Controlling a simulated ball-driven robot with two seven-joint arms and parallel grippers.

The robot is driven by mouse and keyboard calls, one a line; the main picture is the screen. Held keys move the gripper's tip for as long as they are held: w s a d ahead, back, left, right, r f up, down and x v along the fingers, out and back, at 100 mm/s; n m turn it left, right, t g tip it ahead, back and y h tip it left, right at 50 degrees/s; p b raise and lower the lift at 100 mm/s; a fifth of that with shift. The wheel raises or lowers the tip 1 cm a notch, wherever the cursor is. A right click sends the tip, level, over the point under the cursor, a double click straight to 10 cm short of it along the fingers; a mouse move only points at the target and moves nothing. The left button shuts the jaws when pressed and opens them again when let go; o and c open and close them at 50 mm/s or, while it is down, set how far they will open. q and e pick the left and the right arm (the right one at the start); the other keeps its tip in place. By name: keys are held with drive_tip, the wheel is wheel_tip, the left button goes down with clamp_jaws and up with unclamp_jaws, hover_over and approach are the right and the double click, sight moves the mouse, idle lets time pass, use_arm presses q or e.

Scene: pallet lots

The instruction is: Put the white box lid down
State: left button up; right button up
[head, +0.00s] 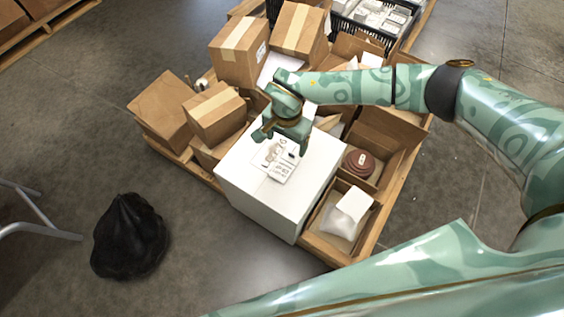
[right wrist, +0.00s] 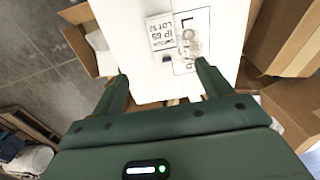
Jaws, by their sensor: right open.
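A large white box (head: 267,205) stands on the pallet's front edge in the head view, with printed labels on its top. Its white top, which looks like the lid (head: 318,157), sits flat on it; I cannot make out a clear seam. My right gripper (head: 282,138) is over the far part of this top. In the right wrist view the open fingers (right wrist: 165,82) are spread above the white lid (right wrist: 135,35), with nothing seen between them but the white surface. Whether the fingertips touch it I cannot tell. My left gripper is not in view.
Cardboard boxes (head: 215,112) crowd the pallet (head: 372,236) behind and left of the white box. Open cartons, one with a brown round item (head: 359,163), stand to the right. A black bag (head: 128,237) lies on the floor. Floor (head: 205,250) between bag and pallet is clear.

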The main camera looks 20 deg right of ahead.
drive_tip(key=b, duration=0.2)
hover_over(283, 168)
wheel_tip(283, 168, down, 6)
drive_tip(key=f, duration=0.1)
drive_tip(key=b, duration=0.1)
drive_tip(key=f, duration=0.1)
drive_tip(key=shift+s+d+f, duration=0.25)
drive_tip(key=shift+d+f, duration=0.05)
drive_tip(key=shift+f+b, duration=0.4)
drive_tip(key=shift+f, duration=0.1)
drive_tip(key=f+b, duration=0.2)
drive_tip(key=f, duration=0.1)
drive_tip(key=f+b, duration=0.1)
drive_tip(key=shift+w+a+f, duration=0.15)
drive_tip(key=shift+a, duration=0.15)
drive_tip(key=shift+f, duration=0.3)
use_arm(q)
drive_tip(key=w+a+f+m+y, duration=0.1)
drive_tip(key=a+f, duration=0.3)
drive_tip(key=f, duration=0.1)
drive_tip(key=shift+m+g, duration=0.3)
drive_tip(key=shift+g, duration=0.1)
use_arm(e)
drive_tip(key=shift+r, duration=0.1)
drive_tip(key=c, duration=1.1)
